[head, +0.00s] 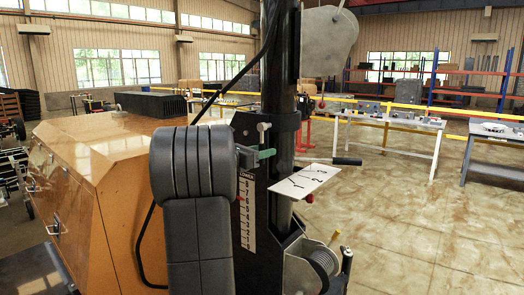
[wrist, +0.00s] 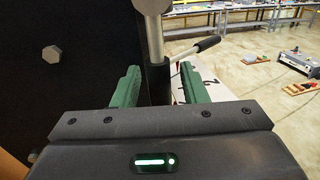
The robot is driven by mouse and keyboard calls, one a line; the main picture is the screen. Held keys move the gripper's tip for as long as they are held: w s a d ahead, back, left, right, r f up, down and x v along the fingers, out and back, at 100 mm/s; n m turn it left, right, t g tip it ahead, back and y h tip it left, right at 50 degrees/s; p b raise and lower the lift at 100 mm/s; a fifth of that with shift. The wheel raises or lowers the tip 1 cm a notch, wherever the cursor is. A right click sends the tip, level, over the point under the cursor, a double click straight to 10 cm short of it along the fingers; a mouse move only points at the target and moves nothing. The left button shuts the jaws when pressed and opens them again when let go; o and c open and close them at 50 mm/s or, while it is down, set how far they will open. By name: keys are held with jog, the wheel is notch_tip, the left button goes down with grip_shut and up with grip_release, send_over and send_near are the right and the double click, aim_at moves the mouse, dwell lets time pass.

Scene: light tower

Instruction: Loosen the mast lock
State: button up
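The mast lock seems to be the upright metal pin with a grey knob (head: 264,127) on the black bracket beside the mast (head: 279,90). In the wrist view its silver shaft (wrist: 155,38) runs down into a black collar (wrist: 158,84). My gripper (head: 262,154) is at the bracket just below the knob, mostly hidden behind my grey arm in the head view. In the wrist view the green fingers of my gripper (wrist: 160,86) are apart, one on each side of the collar. Gaps show on both sides. Whether the collar is between the fingertips or beyond them is unclear.
A black-gripped crank handle (wrist: 207,45) sticks out right of the mast. A white plate with numbers (head: 305,180) juts out below it. A numbered scale (head: 247,210) and a winch drum (head: 322,264) are lower. The orange housing (head: 100,150) fills the left.

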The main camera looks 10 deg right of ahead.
grip_shut()
